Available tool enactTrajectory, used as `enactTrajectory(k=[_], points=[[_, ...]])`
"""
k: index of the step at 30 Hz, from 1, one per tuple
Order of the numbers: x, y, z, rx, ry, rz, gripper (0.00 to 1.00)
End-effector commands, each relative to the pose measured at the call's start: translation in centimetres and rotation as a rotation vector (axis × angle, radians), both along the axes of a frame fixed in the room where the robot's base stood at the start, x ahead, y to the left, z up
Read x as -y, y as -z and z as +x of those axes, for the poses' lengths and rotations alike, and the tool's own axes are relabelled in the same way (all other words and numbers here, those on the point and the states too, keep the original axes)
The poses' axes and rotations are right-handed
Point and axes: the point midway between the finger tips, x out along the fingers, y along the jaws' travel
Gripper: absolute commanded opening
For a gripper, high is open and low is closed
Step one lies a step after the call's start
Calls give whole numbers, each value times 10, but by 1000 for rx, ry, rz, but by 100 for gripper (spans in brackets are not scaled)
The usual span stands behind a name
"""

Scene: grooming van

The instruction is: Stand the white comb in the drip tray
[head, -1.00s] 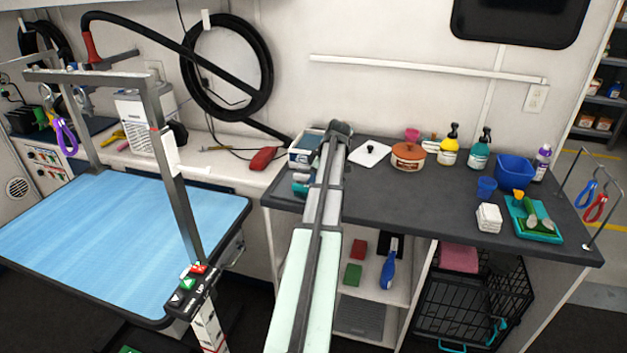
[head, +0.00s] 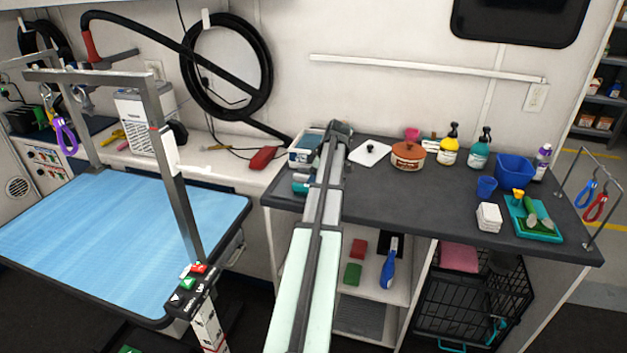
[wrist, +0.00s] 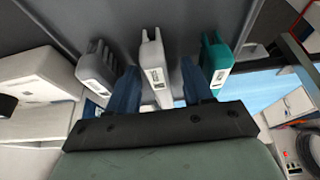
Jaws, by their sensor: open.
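In the wrist view my gripper (wrist: 160,88) is open, with its two blue fingers apart. A white labelled piece, seemingly the white comb (wrist: 154,62), stands between the fingers, with no clear contact. A similar grey piece (wrist: 97,68) is left of the fingers and a teal one (wrist: 216,62) is right. In the head view my arm reaches the left end of the dark counter and hides the fingers and the white comb. A shallow teal tray (head: 514,228), possibly the drip tray, lies at the counter's right with green items on it.
The dark counter (head: 410,205) is clear in the middle. A white bin (head: 300,158) stands by my arm. Behind are a white board (head: 370,152), brown pot (head: 408,155) and bottles (head: 448,150). A blue tub (head: 514,170), small blue cup (head: 486,188) and white stack (head: 489,217) are near the tray.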

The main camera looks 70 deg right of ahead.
Motion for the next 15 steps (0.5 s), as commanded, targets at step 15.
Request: enactTrajectory(k=[15], points=[[1,-76,-32,0,2,-1,51]])
